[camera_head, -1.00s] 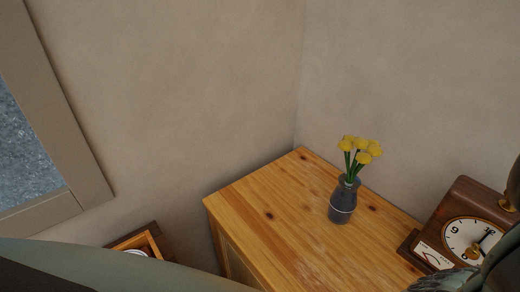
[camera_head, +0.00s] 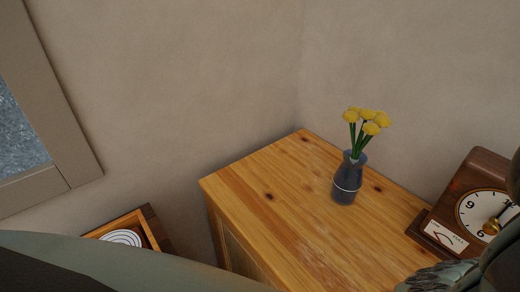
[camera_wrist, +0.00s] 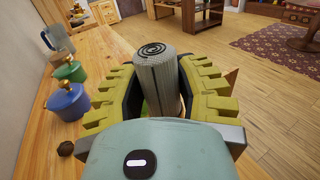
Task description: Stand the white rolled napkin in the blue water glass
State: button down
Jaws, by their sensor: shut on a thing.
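In the wrist view my gripper (camera_wrist: 158,95) has its yellow-green ribbed fingers shut on the rolled napkin (camera_wrist: 155,66). The napkin looks pale grey-white, with a dark spiral on its end, and it stands up between the fingers. Its lower part is hidden by my gripper. Neither napkin nor blue vessel can be made out in the head view.
A green piece with a gold knob (camera_wrist: 68,71) and a clear jug (camera_wrist: 57,39) stand behind the blue vessel. A small dark round thing (camera_wrist: 66,149) lies nearer. In the head view a flower vase (camera_head: 346,183) and clock (camera_head: 478,212) stand on a wooden cabinet (camera_head: 270,205).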

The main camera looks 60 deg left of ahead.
jog(key=shift+f+b, duration=1.55)
jog(key=shift+b, duration=0.3)
jog(key=c, duration=0.6)
grip_release()
jog(key=v, duration=0.7)
jog(key=shift+a, duration=0.3)
jog(key=shift+w+r, duration=0.1)
jog(key=shift+w, duration=0.05)
